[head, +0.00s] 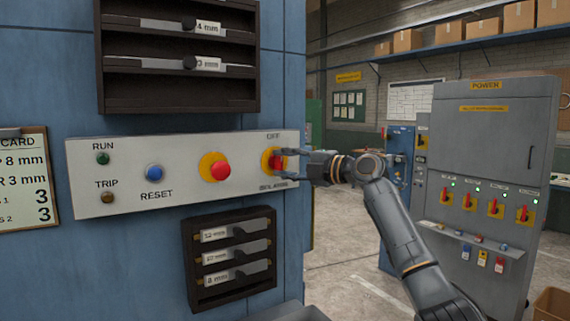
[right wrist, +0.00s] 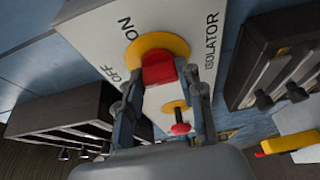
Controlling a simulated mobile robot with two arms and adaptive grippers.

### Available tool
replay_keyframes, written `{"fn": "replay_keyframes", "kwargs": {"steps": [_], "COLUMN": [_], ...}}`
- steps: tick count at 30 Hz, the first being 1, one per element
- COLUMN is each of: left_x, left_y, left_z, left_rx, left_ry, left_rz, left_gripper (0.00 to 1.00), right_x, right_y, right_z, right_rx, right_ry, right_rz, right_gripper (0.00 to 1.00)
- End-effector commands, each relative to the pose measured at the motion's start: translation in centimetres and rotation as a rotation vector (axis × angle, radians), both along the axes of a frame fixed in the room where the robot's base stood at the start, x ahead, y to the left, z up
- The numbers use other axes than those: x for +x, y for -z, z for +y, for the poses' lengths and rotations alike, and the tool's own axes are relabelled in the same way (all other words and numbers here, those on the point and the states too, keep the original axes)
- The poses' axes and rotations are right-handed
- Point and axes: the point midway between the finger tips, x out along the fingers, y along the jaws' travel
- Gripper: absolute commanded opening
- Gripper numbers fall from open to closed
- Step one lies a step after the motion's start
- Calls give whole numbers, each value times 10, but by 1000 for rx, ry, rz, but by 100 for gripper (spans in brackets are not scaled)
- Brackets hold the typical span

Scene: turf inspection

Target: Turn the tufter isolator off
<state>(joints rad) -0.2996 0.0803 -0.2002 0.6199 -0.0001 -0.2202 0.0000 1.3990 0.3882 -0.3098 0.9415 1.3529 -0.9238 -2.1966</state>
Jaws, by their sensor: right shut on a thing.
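The isolator is a red handle on a yellow disc (head: 266,161) at the right end of the pale control panel (head: 130,200). Its disc (right wrist: 148,43) fills the upper middle of the right wrist view, with the red handle (right wrist: 158,68) in front. ON, OFF and ISOLATOR are printed around it; in the head view my gripper covers ON. My right gripper (head: 286,164) reaches in from the right, its fingers (right wrist: 160,88) shut on either side of the red handle. Which mark the handle points to I cannot tell. My left gripper is not in view.
A red push button (head: 220,171) on yellow, a blue reset button (head: 154,172) and RUN and TRIP lamps share the panel. Dark racks sit above (head: 180,90) and below (head: 230,285). A grey power cabinet (head: 500,130) with several red switches stands right, beyond open floor.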

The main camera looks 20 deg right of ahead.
Motion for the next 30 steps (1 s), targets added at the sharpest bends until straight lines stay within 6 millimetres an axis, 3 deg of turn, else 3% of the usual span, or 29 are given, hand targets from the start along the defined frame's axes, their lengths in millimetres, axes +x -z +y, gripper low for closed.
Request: {"fn": "replay_keyframes", "kwargs": {"steps": [4,5,7,8,20,30], "left_x": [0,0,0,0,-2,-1], "left_y": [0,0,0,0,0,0], "left_z": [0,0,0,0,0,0], "left_rx": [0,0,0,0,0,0], "left_ry": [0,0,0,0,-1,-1], "left_rz": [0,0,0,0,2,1], "left_gripper": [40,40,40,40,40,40], "right_x": [0,0,0,0,-5,-55], "right_y": [0,0,0,0,0,1], "right_z": [0,0,0,0,-5,-44], "right_rx": [-3,-3,-2,-2,-1,-3], "right_ry": [1,1,1,1,1,3], "right_rz": [-1,-1,0,0,-2,-1], "right_gripper": [6,43,58,60,60,60]}}
